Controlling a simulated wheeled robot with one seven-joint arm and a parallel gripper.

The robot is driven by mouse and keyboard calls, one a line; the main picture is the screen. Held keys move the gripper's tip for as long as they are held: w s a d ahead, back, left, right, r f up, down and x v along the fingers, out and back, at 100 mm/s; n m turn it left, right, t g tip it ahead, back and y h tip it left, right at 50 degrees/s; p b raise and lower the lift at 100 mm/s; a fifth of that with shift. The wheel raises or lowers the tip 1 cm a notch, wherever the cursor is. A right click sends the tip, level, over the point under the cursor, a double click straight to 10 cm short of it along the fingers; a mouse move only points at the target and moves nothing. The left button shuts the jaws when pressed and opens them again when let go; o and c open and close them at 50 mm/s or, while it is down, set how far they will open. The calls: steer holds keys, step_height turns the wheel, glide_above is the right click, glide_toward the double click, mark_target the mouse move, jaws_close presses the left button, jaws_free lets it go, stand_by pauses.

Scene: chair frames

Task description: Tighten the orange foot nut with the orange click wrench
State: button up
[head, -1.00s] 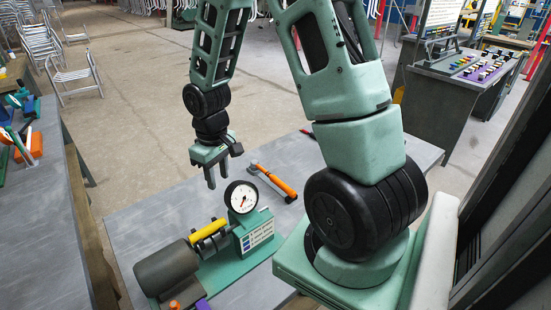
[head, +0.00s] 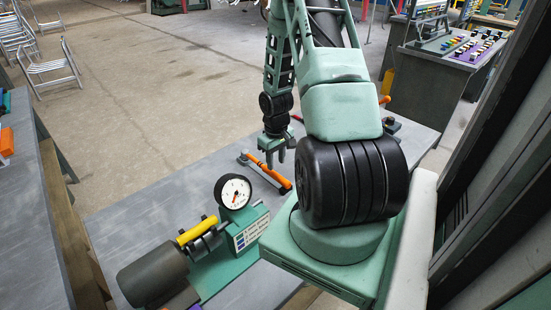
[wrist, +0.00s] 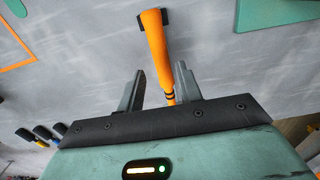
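In the wrist view the orange handle (wrist: 155,45), with a black end and dark bands, runs between the two fingers of my gripper (wrist: 160,75). The fingers are apart, with a gap on each side of the handle. I cannot make out the orange foot nut in the current views.
A green gauge stand with a round white dial (head: 235,192) stands on the table, beside a yellow bar (head: 197,231) and a dark cylinder (head: 152,274). The wrist view shows an orange outline (wrist: 30,38) and a teal patch (wrist: 278,12) on the tabletop. Bare table lies around the wrench.

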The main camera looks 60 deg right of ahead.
mark_target(276, 173)
step_height(276, 173, down, 6)
steer(key=b, duration=0.5)
steer(key=shift+f, duration=0.1)
steer(key=shift+r, duration=0.2)
steer(key=c, duration=0.3)
jaws_close()
step_height(276, 173, up, 5)
steer(key=p, duration=0.5)
steer(key=shift+r, duration=0.15)
steer(key=shift+w+a, duration=0.1)
